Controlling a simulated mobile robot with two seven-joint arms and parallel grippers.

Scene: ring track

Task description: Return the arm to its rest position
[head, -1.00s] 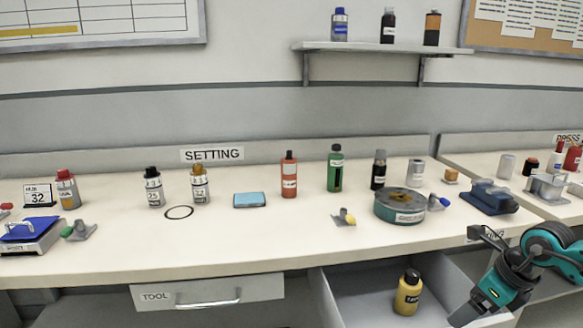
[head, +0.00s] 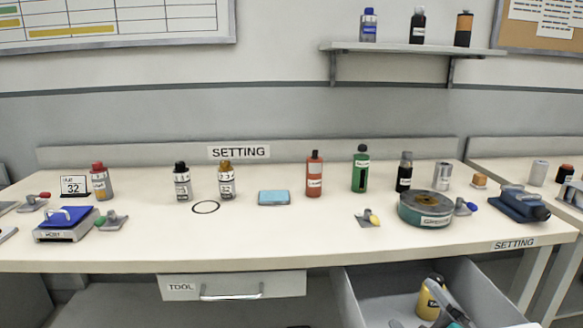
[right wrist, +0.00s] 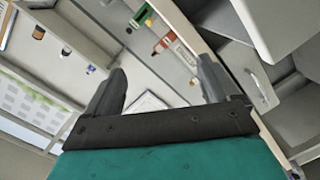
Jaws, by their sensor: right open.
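My right gripper (head: 448,305) shows only in part at the bottom edge of the head view, in front of the open drawer and overlapping the right side of a yellow bottle (head: 424,302). Whether it touches the bottle cannot be told there. In the right wrist view my right gripper (right wrist: 160,75) has its two dark fingers wide apart with nothing gripped between them. The bench, bottles and drawers appear tilted beyond the fingers. My left gripper is in neither view.
The open drawer (head: 375,290) juts out below the bench (head: 290,238). A round green tin (head: 424,214), a blue vise (head: 518,205), and several bottles stand on the bench. A closed tool drawer (head: 270,285) lies left of the open one. The front middle of the bench is clear.

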